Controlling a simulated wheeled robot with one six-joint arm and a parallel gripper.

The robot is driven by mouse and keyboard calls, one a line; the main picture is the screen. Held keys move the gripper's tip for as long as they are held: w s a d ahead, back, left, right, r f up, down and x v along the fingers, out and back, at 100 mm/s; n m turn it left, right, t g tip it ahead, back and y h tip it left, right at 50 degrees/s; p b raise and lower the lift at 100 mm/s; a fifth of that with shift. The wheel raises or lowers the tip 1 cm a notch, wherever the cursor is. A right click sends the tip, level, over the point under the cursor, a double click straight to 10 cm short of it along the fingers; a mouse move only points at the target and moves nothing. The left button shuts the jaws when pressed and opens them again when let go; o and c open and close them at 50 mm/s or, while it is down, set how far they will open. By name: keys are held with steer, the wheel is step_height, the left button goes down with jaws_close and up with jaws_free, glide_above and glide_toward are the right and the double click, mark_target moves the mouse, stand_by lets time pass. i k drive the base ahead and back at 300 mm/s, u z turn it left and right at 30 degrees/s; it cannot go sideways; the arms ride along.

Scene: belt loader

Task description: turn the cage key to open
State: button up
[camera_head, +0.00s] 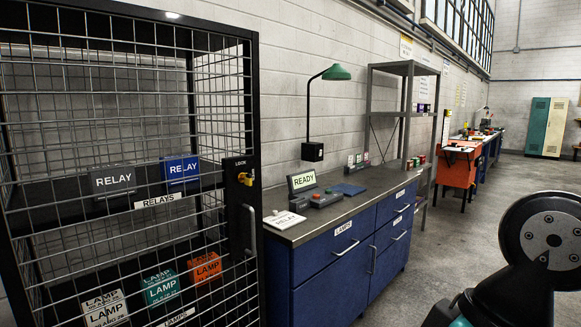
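A wire-mesh cage (128,135) with a black frame fills the left of the view. Its mesh front looks shut. On its right post is a plate marked LOCK, with a small yellow key (245,179) in it. The key is too small to tell exactly how it is turned. A grey vertical pull handle (250,230) is below the key. Part of my arm shows at the lower right, well apart from the cage. My gripper is not in view.
Inside the cage, RELAY boxes (113,180) and LAMP boxes (205,268) sit on shelves. A blue workbench (330,262) adjoins the cage's right side, with a READY sign (302,181) and a green lamp (337,73). The concrete floor (440,235) right of the bench is clear.

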mark_target(247, 177)
steer(key=z, duration=0.1)
steer(key=i, duration=1.45)
steer(key=u, duration=0.4)
